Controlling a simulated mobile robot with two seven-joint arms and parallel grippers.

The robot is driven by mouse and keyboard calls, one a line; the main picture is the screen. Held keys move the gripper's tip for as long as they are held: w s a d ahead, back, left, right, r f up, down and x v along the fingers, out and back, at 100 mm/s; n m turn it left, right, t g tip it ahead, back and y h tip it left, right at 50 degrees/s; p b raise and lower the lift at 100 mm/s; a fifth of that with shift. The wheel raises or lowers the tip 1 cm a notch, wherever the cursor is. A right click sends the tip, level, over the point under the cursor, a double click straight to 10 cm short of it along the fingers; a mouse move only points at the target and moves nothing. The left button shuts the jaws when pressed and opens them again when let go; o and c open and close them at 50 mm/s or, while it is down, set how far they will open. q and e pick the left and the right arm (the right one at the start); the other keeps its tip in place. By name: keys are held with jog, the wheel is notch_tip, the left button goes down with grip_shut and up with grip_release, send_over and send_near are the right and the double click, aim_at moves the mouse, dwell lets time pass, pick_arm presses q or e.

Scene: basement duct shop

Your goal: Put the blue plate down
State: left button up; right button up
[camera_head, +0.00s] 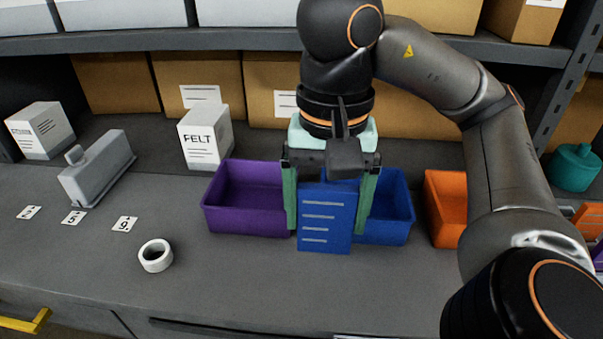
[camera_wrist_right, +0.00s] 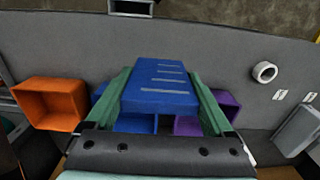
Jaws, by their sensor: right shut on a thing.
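The blue plate (camera_head: 325,222) is a flat blue piece with several pale lines across it. My right gripper (camera_head: 329,217) is shut on it, one green finger at each side edge. In the head view the plate hangs upright in front of the blue bin (camera_head: 396,214) and hides part of it. In the right wrist view the plate (camera_wrist_right: 157,88) sits between the green fingers (camera_wrist_right: 160,95). I cannot tell whether its lower edge touches the bench. My left gripper is not in view.
A purple bin (camera_head: 232,198) stands left of the blue bin, an orange bin (camera_head: 445,207) right. A white tape roll (camera_head: 155,256), number cards (camera_head: 125,224), a grey tool (camera_head: 98,172) and a FELT box (camera_head: 206,140) are left. The front bench (camera_head: 235,285) is clear.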

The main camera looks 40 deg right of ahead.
pick_arm(q)
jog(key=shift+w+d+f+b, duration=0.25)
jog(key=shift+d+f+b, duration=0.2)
jog(key=shift+b, duration=0.4)
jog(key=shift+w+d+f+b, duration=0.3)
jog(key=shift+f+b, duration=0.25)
jog(key=shift+b, duration=0.25)
pick_arm(e)
jog(key=shift+w+d+f, duration=0.2)
jog(key=shift+w+f, duration=6.1)
jog(key=shift+w, duration=0.15)
jog(key=shift+f, duration=0.2)
jog(key=o, duration=0.9)
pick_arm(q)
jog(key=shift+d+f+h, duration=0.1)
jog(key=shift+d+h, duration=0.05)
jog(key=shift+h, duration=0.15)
pick_arm(e)
jog(key=shift+o, duration=0.9)
